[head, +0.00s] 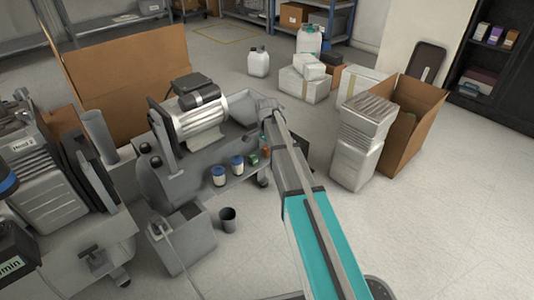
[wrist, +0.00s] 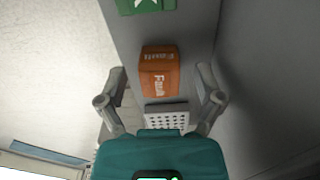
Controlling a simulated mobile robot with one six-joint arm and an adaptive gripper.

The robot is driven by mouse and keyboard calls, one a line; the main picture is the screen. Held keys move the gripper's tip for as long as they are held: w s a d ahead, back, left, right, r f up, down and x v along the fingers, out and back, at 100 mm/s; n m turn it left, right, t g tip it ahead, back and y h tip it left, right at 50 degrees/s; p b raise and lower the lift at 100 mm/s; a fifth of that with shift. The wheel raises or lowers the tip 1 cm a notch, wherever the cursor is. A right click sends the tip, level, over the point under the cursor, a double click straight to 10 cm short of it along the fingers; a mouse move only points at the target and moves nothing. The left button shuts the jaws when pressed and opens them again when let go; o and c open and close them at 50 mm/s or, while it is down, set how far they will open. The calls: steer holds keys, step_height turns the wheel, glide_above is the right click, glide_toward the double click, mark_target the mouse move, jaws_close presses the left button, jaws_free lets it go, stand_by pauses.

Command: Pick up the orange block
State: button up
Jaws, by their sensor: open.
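The orange block (wrist: 159,72) stands on a grey surface in the wrist view, with white lettering on its faces. My gripper (wrist: 161,88) is open, with one finger to the left of the block and one to the right. Gaps show between the fingers and the block, and nothing is held. In the head view my arm reaches to the grey machine's shelf. A small orange shape (head: 265,142) by the arm's end there may be the block, but it is too small to be sure. My fingertips are not clear in that view.
A green block (wrist: 147,5) sits beyond the orange one. A light perforated piece (wrist: 167,117) lies between block and palm. Two blue-lidded jars (head: 219,175) stand on the shelf. A motor (head: 200,115) rises behind it.

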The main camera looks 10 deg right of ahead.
stand_by(0.3)
steer(key=c, duration=1)
steer(key=shift+r, duration=0.1)
steer(key=shift+c, duration=0.2)
steer(key=shift+r+p, duration=1.25)
steer(key=shift+p, duration=0.05)
steer(key=s+r+p, duration=1)
steer(key=s, duration=0.4)
steer(key=shift+a+r, duration=0.15)
steer(key=shift+r, duration=0.05)
step_height(320, 180, up, 45)
steer(key=p, duration=4.5)
steer(key=shift+p, duration=0.35)
